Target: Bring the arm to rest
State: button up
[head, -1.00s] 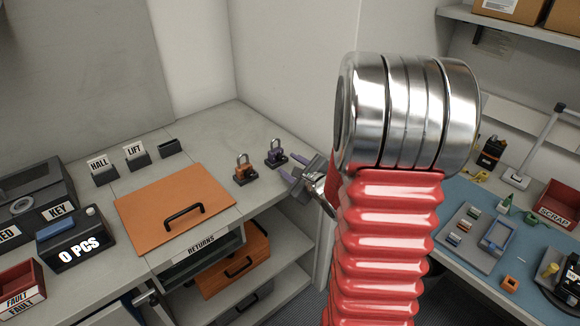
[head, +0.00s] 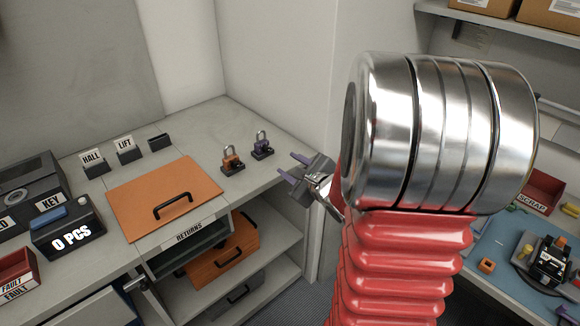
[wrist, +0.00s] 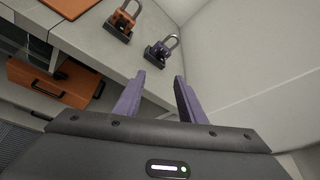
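My gripper (head: 290,166) is at the right edge of the grey counter (head: 240,112), left of my red and silver arm. In the wrist view its two purple fingers (wrist: 158,98) stand apart with nothing between them. A purple padlock (head: 262,148) on a dark base stands on the counter just left of the fingertips, apart from them. An orange padlock (head: 231,162) on a dark base stands further left. Both padlocks also show ahead of the fingers in the wrist view. My arm's large silver joint fills the right middle of the head view and hides part of the room.
An orange panel with a black handle (head: 166,186) lies on the counter. Below it are a RETURNS slot (head: 190,236) and shelves with an orange case (head: 224,254). A blue-topped bench (head: 505,240) with a SCRAP bin (head: 540,190) stands right. A white wall rises behind the counter.

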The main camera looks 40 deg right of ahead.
dwell(0.3)
jog(key=s+a+f+n+g+y, duration=0.1)
jog(key=s+a+n+g+y, duration=0.35)
jog(key=a+n, duration=0.5)
jog(key=s+a+f+n+g+y, duration=0.1)
jog(key=s+a+n+g+y, duration=0.2)
jog(key=s+a+n, duration=0.65)
jog(key=s+a+r+n+g+h, duration=0.3)
jog(key=s+n+g+h, duration=0.15)
jog(key=n, duration=0.25)
jog(key=s+a+r+n+t+h, duration=0.1)
jog(key=a+r+n+t, duration=0.2)
jog(key=r, duration=0.4)
jog(key=shift+s+a+n, duration=0.3)
jog(key=shift+a+n, duration=0.1)
jog(key=shift+n, duration=0.2)
